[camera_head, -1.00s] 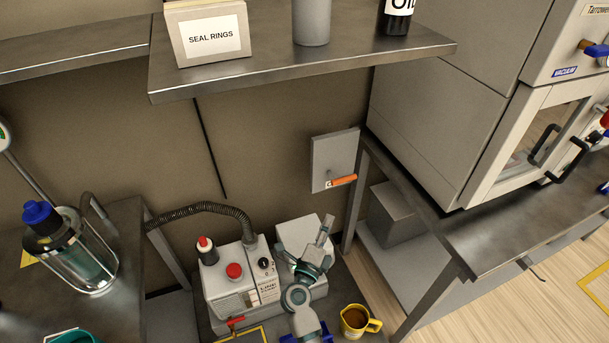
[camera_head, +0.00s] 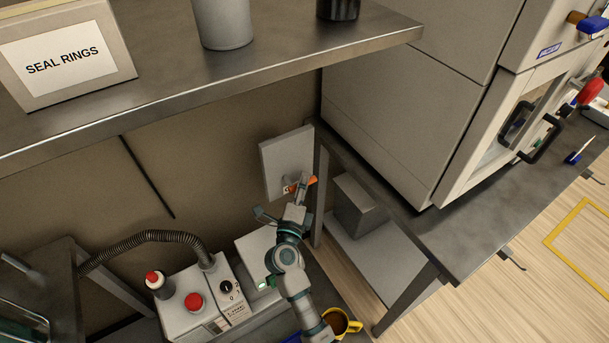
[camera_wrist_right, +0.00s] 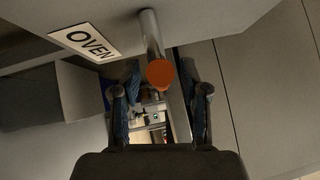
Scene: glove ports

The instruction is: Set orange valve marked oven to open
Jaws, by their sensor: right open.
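The orange valve handle (camera_head: 312,181) sits on a grey wall panel (camera_head: 274,160), partly hidden behind my right gripper (camera_head: 283,198). In the right wrist view the handle's round orange end (camera_wrist_right: 160,73) faces the camera on a metal stem, beside a plate reading OVEN (camera_wrist_right: 86,42). My right gripper is open there too (camera_wrist_right: 161,92). Its two dark fingers stand to the left and right, with the orange end showing between and slightly above their tips. I cannot tell whether either finger touches it.
A shelf with a SEAL RINGS box (camera_head: 68,52) overhangs at upper left. A pump unit (camera_head: 205,300) with a ribbed hose and a yellow mug (camera_head: 341,322) stand below. A large oven cabinet (camera_head: 420,90) on a metal bench closes in the right side.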

